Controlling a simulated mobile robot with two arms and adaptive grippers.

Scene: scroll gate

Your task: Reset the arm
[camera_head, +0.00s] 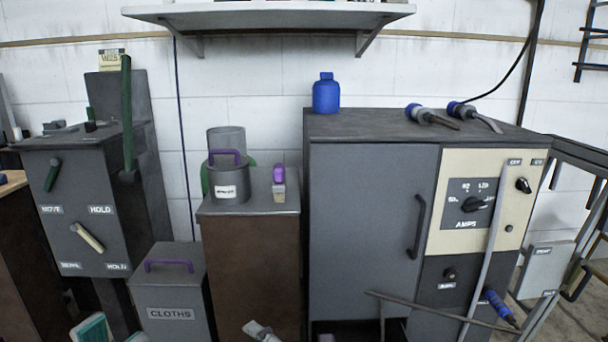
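Neither of my grippers shows clearly in the head view, and no arm of mine can be made out. A small pale object (262,331) shows at the bottom edge, cut off, and I cannot tell what it is. A grey machine (85,205) on the left has a long upright green lever (127,115), a short green handle (53,174) and a tilted cream handle (88,237) on its front.
A grey cabinet (372,225) with a dial panel (472,202) stands right, with a blue bottle (326,95) and two torches on top. A lidded pot (229,182) sits on a brown stand (250,262). A cloths bin (171,289) stands lower left. A thin rod crosses the cabinet's lower front.

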